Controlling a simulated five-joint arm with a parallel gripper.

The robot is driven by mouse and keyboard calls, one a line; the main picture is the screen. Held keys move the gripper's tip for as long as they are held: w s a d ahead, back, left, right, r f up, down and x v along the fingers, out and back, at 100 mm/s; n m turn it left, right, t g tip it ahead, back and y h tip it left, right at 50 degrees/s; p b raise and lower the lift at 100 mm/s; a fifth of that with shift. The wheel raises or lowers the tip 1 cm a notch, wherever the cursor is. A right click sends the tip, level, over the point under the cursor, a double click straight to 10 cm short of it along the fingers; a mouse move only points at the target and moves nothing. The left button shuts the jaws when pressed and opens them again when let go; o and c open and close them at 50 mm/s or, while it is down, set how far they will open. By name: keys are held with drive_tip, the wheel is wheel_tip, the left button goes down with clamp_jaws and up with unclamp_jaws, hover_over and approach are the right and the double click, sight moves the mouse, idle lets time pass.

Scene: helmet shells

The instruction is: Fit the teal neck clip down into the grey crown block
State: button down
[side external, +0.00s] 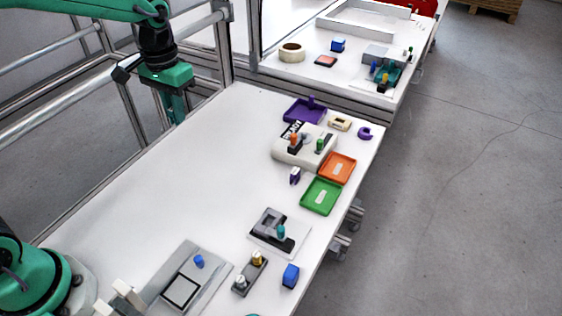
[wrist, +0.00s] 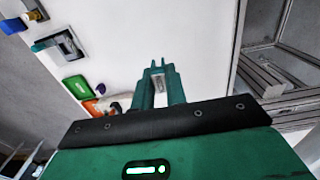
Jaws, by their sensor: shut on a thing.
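My gripper (side external: 176,112) hangs fingers down at the back left edge of the table in the side view, well apart from the crown block. In the wrist view its teal fingers (wrist: 158,72) are close together on a small teal piece, which looks like the neck clip; its outline blends with the fingers. The grey crown block (side external: 266,220) appears to be the dark angular piece on a pale plate near the table's front right. A teal peg (side external: 281,232) stands at it. The block also shows at the upper left of the wrist view (wrist: 68,42).
A green tray (side external: 321,196), an orange tray (side external: 337,167) and a white pegged device (side external: 290,152) stand beyond the block. A grey plate with a blue peg (side external: 199,262) and a blue block (side external: 291,276) are nearer. The table's left middle is clear. Metal rails (side external: 225,60) stand behind my gripper.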

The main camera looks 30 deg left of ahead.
drive_tip(key=s+d+f, duration=0.2)
drive_tip(key=s+d, duration=0.3)
drive_tip(key=d, duration=0.5)
drive_tip(key=s+d+f, duration=0.2)
drive_tip(key=s+d, duration=0.3)
drive_tip(key=d, duration=0.4)
drive_tip(key=s+d+f, duration=0.1)
drive_tip(key=s+d, duration=0.3)
drive_tip(key=d, duration=0.6)
hover_over(269, 225)
wheel_tip(269, 225, down, 7)
drive_tip(key=shift+f, duration=0.2)
drive_tip(key=shift+f, duration=0.1)
drive_tip(key=shift+f, duration=1.95)
